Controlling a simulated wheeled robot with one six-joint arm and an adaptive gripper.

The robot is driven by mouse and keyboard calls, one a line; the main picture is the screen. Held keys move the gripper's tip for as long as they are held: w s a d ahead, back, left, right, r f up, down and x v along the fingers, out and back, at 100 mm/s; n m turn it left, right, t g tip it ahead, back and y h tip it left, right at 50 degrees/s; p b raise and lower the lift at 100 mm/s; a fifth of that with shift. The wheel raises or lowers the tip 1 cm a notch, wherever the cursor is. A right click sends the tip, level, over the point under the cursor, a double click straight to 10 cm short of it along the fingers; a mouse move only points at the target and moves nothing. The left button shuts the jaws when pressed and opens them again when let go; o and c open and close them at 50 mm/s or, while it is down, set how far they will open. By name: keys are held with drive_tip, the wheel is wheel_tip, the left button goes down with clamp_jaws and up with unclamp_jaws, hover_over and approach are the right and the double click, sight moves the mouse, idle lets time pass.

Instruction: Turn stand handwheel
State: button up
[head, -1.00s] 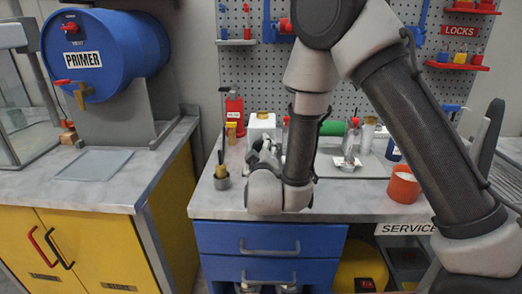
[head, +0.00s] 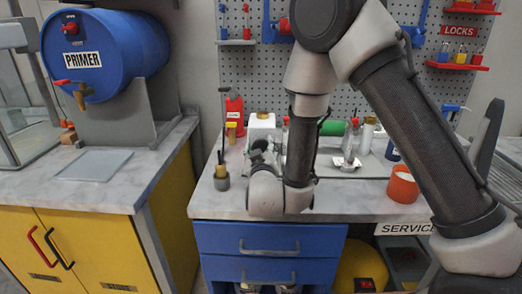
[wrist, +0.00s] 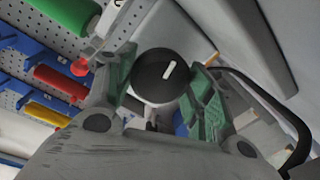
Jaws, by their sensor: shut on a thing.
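In the wrist view a round black knob with a white line on its face (wrist: 161,76), which looks like the stand handwheel, sits between the green finger pads of my gripper (wrist: 163,88). The pads close on it from both sides. In the head view my gripper (head: 264,152) is low over the middle bench, in front of a white container. The handwheel cannot be made out in the head view, where my gripper and arm cover that spot.
A green roller (head: 332,128) lies at the back of the bench. Bottles stand behind. A blue primer drum (head: 105,52) is at the left. The bench front is clear.

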sight(261, 142)
drive_tip(key=shift+f, duration=0.1)
drive_tip(key=o, duration=1)
wheel_tip(261, 142, up, 10)
drive_tip(key=shift+r, duration=0.1)
